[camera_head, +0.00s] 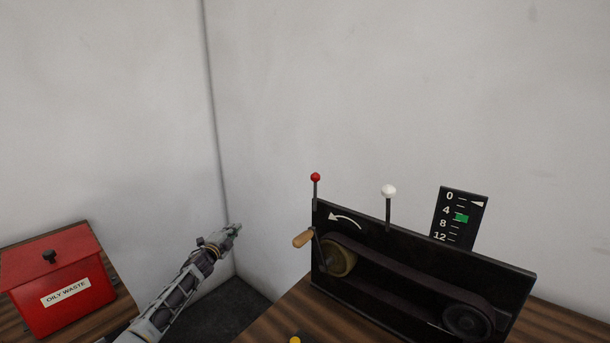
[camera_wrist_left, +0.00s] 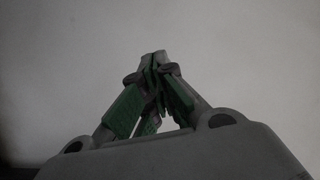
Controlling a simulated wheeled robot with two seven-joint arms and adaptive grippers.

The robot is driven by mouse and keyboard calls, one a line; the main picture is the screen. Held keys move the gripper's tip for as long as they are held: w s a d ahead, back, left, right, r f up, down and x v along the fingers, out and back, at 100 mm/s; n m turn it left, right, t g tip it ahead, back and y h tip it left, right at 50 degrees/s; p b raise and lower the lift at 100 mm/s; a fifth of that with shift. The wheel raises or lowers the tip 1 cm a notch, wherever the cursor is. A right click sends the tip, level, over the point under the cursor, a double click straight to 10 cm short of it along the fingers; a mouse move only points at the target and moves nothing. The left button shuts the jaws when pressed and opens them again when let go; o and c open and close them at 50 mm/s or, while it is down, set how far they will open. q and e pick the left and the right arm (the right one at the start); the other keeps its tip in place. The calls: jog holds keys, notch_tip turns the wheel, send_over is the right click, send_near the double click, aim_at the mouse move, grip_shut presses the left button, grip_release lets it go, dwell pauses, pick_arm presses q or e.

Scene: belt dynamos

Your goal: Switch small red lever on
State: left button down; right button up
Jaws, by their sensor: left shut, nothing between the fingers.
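The small red lever (camera_head: 315,184) is a thin dark rod with a red ball on top. It stands about upright at the left end of the black dynamo panel (camera_head: 400,246). My left gripper (camera_head: 236,228) is left of the panel and lower than the red ball, apart from both. In the left wrist view the fingers (camera_wrist_left: 158,62) are shut with nothing between them, and only plain wall shows beyond. My right gripper is not in view.
A white-knobbed lever (camera_head: 388,193) stands right of the red one. A wooden crank handle (camera_head: 303,238) juts from the panel's left end. A scale plate (camera_head: 460,216) rises behind. A red oily waste box (camera_head: 58,279) stands at left. Walls meet behind my gripper.

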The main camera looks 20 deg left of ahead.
pick_arm(q)
jog(key=s+d+r+m+t+h, duration=0.1)
jog(key=d+r+m+h, duration=0.25)
jog(key=r+m, duration=0.45)
jog(key=s+d+r+m+h, duration=0.1)
jog(key=d+r+m+h, duration=0.3)
jog(key=r, duration=0.8)
jog(key=d+r+m+t+h, duration=0.1)
jog(key=d+r+m+h, duration=0.15)
jog(key=r+m, duration=0.65)
jog(key=s+d+r+m+g+h, duration=0.6)
jog(key=s+d+r+m+g, duration=0.45)
jog(key=m, duration=0.75)
jog(key=s+d+f+m+g+y, duration=0.1)
jog(key=s+d+f+m, duration=0.3)
jog(key=m, duration=0.6)
jog(key=shift+d+f+g+b, duration=0.3)
jog(key=shift+f+g, duration=0.05)
jog(key=shift+f, duration=0.2)
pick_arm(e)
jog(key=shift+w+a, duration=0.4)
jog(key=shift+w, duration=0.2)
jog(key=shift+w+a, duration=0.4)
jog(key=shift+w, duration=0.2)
pick_arm(q)
jog(key=shift+w, duration=0.1)
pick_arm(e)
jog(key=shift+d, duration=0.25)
